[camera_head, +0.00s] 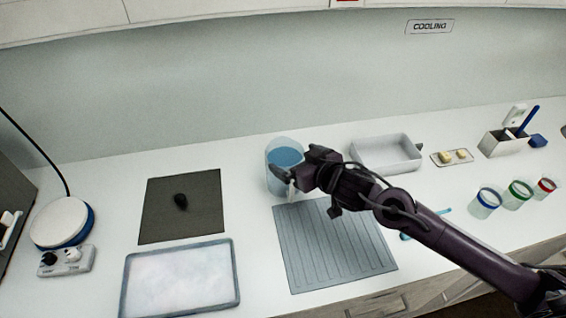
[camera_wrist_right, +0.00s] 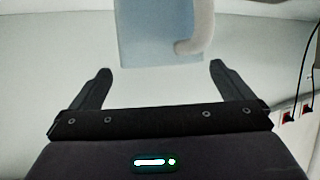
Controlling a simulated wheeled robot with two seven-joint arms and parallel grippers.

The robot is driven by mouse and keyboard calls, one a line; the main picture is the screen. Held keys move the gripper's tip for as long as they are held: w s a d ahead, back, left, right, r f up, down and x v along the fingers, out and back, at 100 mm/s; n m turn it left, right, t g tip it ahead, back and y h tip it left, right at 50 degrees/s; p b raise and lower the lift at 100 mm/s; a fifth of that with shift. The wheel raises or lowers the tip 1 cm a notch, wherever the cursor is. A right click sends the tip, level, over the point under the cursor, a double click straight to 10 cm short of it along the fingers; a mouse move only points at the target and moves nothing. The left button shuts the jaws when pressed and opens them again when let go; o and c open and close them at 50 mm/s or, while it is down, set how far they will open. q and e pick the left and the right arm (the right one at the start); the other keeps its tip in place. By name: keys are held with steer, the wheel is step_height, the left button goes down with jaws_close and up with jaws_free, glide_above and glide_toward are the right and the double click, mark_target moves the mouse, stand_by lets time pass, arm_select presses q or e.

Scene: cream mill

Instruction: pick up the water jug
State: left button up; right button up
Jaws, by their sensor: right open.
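The water jug (camera_head: 281,155) is a clear, bluish vessel with blue water in it, standing upright on the counter near the back wall. My right gripper (camera_head: 296,170) is at its right front side and partly covers it in the head view. In the right wrist view, the jug (camera_wrist_right: 155,30) is ahead of the open fingers (camera_wrist_right: 160,70), with its pale handle (camera_wrist_right: 197,30) on the right. Nothing is between the fingertips. The head view does not show clearly whether a finger touches the jug. My left gripper is not in view.
A grey ribbed mat (camera_head: 335,250) lies below my right arm. A dark mat (camera_head: 160,215) and a pale tray (camera_head: 180,282) are to the left. A grey bin (camera_head: 385,155) stands just right of the jug. Several colour-rimmed cups, including a blue-rimmed one (camera_head: 486,203), stand at the right.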

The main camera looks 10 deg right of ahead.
mark_target(285, 152)
steer(key=shift+w+a+f+p, duration=0.1)
steer(key=shift+w+a+p, duration=0.35)
steer(key=shift+w+p, duration=0.2)
steer(key=x, duration=0.3)
steer(key=shift+w+f+p, duration=0.25)
steer(key=shift+p, duration=0.15)
steer(key=shift+w+f, duration=0.1)
steer(key=c, duration=1.5)
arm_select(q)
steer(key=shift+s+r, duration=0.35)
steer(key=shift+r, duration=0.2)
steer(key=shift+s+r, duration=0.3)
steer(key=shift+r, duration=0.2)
arm_select(e)
steer(key=shift+c, duration=1.2)
steer(key=shift+w, duration=0.1)
